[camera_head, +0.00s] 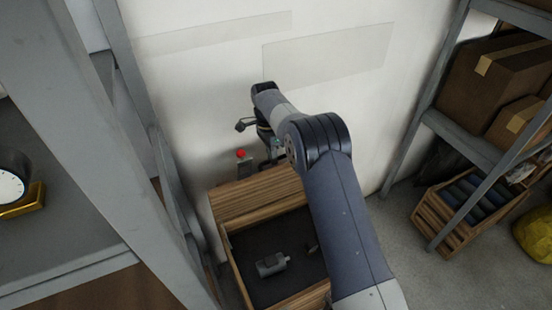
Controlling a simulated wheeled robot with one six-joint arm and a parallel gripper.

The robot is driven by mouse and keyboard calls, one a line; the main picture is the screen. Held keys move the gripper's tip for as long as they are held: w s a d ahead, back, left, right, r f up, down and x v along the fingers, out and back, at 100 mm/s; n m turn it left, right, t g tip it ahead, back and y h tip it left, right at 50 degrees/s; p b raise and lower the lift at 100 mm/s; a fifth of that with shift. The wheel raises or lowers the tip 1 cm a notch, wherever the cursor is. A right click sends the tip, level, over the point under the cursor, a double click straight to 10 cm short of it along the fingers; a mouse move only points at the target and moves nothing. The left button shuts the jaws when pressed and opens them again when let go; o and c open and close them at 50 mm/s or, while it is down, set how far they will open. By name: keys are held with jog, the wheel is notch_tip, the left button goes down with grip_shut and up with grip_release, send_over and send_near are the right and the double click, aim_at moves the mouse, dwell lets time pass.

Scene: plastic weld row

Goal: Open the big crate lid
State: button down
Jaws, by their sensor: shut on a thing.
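The big crate (232,270) is a wooden-slatted box low in the middle of the head view, with a dark inside. Its lid (250,197) is a striped wooden panel raised at the far side by the wall, so the inside shows. My gripper (274,156) is at the lid's upper edge, pointing down, and is shut on the lid. Its fingertips are small and partly hidden, so the exact grip cannot be made out. My arm covers the crate's right side.
A grey cylindrical part (271,264) lies inside the crate. A red-topped object (240,155) shows just behind the lid. A grey shelf post (110,130) stands close on the left. A rack with cardboard boxes (497,80) and a smaller wooden crate (440,222) are on the right.

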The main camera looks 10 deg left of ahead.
jog(key=shift+w+a+f, duration=0.2)
jog(key=shift+a+f, duration=0.05)
jog(key=shift+f, duration=0.3)
jog(key=c, duration=1.8)
grip_release()
jog(key=shift+w+f, duration=0.1)
jog(key=shift+f, duration=0.05)
jog(key=shift+o, duration=0.9)
jog(key=shift+w+a, duration=0.1)
jog(key=shift+w, duration=0.05)
jog(key=shift+o, duration=0.8)
jog(key=shift+r, duration=0.2)
notch_tip(320, 180, up, 10)
jog(key=w+a, duration=0.1)
jog(key=shift+w+r+p, duration=0.25)
jog(key=shift+w+p, duration=0.1)
jog(key=shift+p, duration=0.05)
